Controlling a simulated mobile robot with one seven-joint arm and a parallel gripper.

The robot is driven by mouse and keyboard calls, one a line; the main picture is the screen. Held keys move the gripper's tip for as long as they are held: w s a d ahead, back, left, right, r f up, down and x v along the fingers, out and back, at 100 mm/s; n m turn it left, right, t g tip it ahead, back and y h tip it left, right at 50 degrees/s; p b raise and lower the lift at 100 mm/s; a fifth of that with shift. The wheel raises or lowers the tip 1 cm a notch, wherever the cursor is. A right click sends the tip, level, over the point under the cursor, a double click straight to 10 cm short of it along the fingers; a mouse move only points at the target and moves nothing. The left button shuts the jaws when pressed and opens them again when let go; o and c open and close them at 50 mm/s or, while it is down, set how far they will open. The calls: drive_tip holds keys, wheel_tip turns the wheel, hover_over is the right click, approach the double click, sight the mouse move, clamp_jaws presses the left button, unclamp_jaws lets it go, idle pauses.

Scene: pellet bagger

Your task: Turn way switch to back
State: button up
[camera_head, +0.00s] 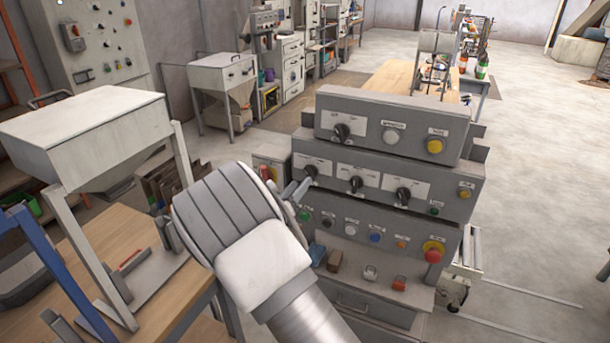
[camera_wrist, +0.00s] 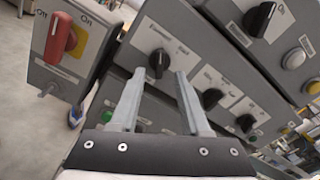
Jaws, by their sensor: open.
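A grey control panel (camera_head: 440,186) carries a row of three black rotary switches in its middle tier. The leftmost switch (camera_head: 311,171), likely the way switch, also shows in the wrist view (camera_wrist: 158,61), with labels too blurred to read surely. My gripper (camera_head: 294,190) is at this switch. In the wrist view my gripper (camera_wrist: 160,74) is open, and its two fingertips lie on either side of the black knob. Whether they touch it cannot be told. The knob's pointer direction is hard to read.
A red on/off switch (camera_wrist: 61,37) on a grey box stands left of the panel. Two more black knobs (camera_head: 355,184) (camera_head: 403,195) sit to the right. An upper tier has another black knob (camera_head: 341,132). Buttons and a red emergency stop (camera_head: 432,254) lie below.

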sight(308, 175)
drive_tip(key=shift+x, duration=2.3)
drive_tip(key=shift+c, duration=0.2)
clamp_jaws()
